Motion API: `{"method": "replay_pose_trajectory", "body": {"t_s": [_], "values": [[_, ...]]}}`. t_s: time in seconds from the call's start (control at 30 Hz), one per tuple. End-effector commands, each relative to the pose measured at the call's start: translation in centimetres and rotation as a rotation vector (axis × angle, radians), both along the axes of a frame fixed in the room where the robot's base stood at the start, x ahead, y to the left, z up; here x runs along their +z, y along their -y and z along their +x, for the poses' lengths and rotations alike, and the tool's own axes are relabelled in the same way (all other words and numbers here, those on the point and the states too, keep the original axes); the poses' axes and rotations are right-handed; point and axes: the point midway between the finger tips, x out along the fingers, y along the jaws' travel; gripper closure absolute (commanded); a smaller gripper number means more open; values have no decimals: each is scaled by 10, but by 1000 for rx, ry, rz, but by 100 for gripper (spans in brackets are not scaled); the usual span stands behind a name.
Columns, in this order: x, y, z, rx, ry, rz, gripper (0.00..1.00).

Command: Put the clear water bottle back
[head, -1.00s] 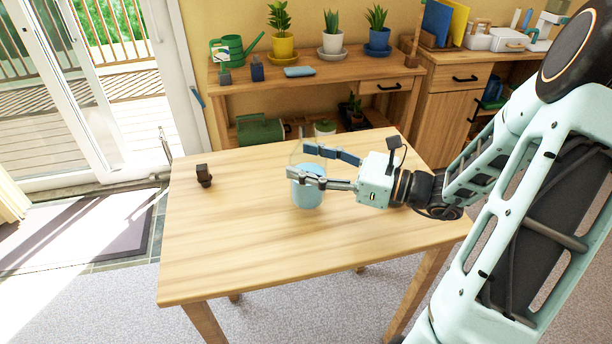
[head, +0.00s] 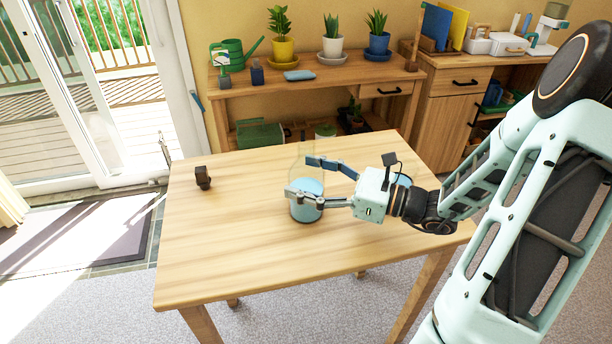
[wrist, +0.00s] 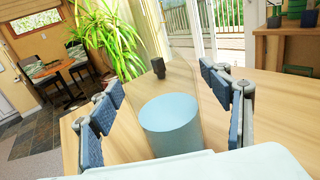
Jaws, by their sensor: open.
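The clear water bottle (head: 306,207), partly filled with pale blue water, stands upright on the wooden table (head: 230,240), near its middle. My gripper (head: 298,177) reaches in from the right, with one finger on the far side of the bottle and one on the near side. In the wrist view the bottle (wrist: 170,127) is between the two spread fingers (wrist: 170,95), with a visible gap at the right finger. The gripper is open. The near finger hides part of the bottle in the head view.
A small dark object (head: 203,178) stands at the table's left. A blue thing (head: 403,180) shows behind my gripper, mostly hidden. A shelf bench (head: 340,92) with potted plants and a green watering can (head: 232,52) is behind.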

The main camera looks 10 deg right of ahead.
Motion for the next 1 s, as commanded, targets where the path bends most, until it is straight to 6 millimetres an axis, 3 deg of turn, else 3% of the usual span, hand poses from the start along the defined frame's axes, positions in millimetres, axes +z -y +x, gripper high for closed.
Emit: {"method": "replay_pose_trajectory", "body": {"t_s": [0.23,0.7,1.0], "values": [[4,6,-4,-3,-1,0,29],[4,81,-58,-3,-1,1,29],[4,97,-71,1,0,0,29]]}}
